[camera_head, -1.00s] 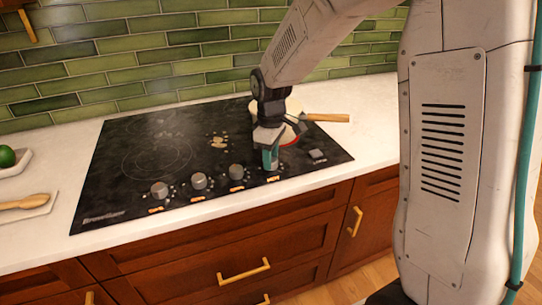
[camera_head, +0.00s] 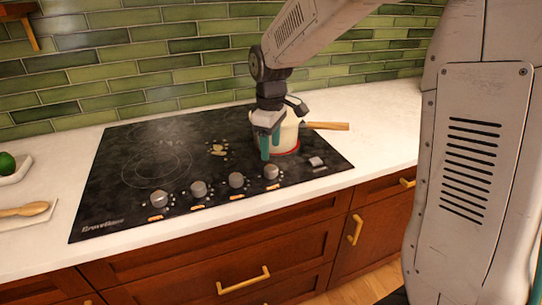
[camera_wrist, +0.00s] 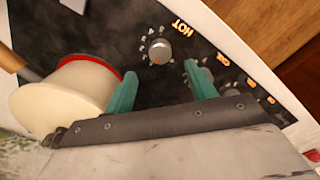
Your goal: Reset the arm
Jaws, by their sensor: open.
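My gripper (camera_head: 268,145) hangs from my arm above the right side of the black cooktop (camera_head: 130,203), in front of a cream pot. In the wrist view my gripper (camera_wrist: 160,85) has its two teal fingers spread apart with nothing between them. A control knob (camera_wrist: 159,51) shows beyond the fingertips there, apart from them. In the head view that row of knobs (camera_head: 236,180) runs along the cooktop's front edge. The cream pot (camera_head: 289,133) has a red ring at its base and is partly hidden behind my gripper. It also shows beside the left finger in the wrist view (camera_wrist: 65,95).
The pot's wooden handle (camera_head: 328,126) points right. A wooden spoon (camera_head: 24,210) rests on a white holder at the left, near a green fruit (camera_head: 6,162) in a white dish. The white counter (camera_head: 370,125) right of the cooktop is clear. A green tiled wall stands behind.

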